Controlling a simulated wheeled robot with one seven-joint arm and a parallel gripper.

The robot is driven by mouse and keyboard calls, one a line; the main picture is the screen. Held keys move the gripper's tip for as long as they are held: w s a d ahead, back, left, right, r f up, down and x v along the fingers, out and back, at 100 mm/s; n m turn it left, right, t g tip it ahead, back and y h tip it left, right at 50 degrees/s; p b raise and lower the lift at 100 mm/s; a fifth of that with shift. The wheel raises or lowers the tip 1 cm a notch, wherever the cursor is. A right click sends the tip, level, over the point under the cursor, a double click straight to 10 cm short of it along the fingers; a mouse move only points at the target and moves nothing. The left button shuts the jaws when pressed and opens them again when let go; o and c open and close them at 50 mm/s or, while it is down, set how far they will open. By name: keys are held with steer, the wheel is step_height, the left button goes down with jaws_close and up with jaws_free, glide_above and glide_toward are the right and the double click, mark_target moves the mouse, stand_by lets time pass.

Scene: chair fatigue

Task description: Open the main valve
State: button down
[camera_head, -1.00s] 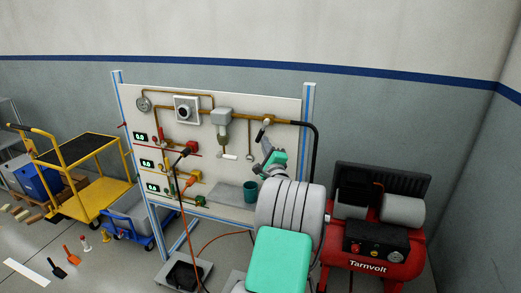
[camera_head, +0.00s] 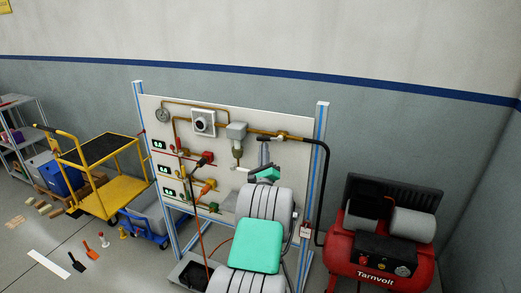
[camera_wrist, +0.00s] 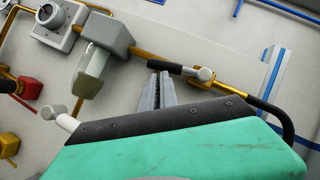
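The main valve appears to be the lever valve on the brass pipe at the panel's upper right. Its black lever (camera_head: 265,134) lies roughly along the pipe, and in the wrist view the black lever (camera_wrist: 180,68) points left from a grey hub. My gripper (camera_head: 264,146) is just below the lever in the head view. In the wrist view my gripper's grey fingers (camera_wrist: 160,78) are close together with nothing seen between them. Their tips are near the lever's left end; I cannot tell whether they touch it.
The white panel (camera_head: 280,118) carries a grey filter unit (camera_head: 237,131), a round dial (camera_head: 204,122), a gauge (camera_head: 162,115) and lower valves. A black hose (camera_head: 326,180) hangs at right. A red compressor (camera_head: 375,255) stands right; a yellow cart (camera_head: 110,190) stands left.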

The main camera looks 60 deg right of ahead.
steer(key=shift+w+r+p, duration=0.6)
steer(key=shift+p, duration=0.05)
steer(key=shift+r, duration=0.1)
steer(key=a+f+b, duration=0.9)
steer(key=b, duration=0.2)
steer(key=shift+s+f, duration=0.4)
